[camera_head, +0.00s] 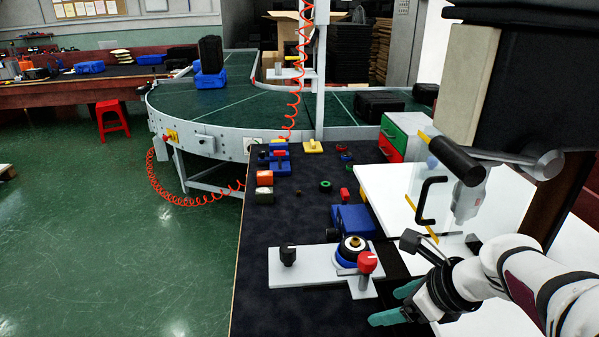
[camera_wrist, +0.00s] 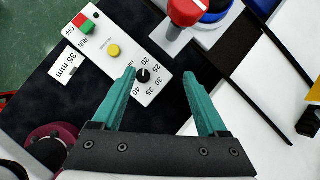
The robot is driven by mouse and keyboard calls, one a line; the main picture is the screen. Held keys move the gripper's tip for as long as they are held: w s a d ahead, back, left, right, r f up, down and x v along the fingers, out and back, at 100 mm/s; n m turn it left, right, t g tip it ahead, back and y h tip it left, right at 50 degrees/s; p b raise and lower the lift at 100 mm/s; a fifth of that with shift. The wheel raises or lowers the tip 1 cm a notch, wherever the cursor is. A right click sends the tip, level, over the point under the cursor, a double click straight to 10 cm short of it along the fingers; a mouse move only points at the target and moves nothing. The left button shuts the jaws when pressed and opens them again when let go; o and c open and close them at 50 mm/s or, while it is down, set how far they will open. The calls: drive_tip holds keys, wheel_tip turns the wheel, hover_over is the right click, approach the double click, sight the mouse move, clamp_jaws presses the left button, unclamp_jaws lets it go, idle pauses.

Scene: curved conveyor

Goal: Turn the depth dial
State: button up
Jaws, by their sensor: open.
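The depth dial (camera_wrist: 143,75) is a small black round knob on a white control panel (camera_wrist: 126,57) in the wrist view. Numbers from 20 to 40 are printed around it. My gripper (camera_wrist: 159,76) is open with teal fingers; in the picture the dial lies between the fingertips, nearer the left one. I cannot tell whether that finger touches it. A card reading "35 mm" (camera_wrist: 66,63) lies beside the panel. In the head view my gripper (camera_head: 384,306) is at the dark table's front right; I cannot make out the dial there.
The panel also has a red and green OFF/RUN switch (camera_wrist: 88,24) and a yellow button (camera_wrist: 113,51). A red-topped knob (camera_head: 367,262) stands on a white fixture plate (camera_head: 312,268) close by. A white machine with a black handle (camera_head: 426,200) stands behind my gripper.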

drive_tip(key=s+d+f+n+g, duration=0.2)
drive_tip(key=s+f+g, duration=0.1)
drive_tip(key=s, duration=0.1)
drive_tip(key=x, duration=1.5)
drive_tip(key=shift+w+a+f, duration=0.2)
drive_tip(key=shift+w+a, duration=0.1)
drive_tip(key=shift+w, duration=0.1)
drive_tip(key=shift+c, duration=0.3)
clamp_jaws()
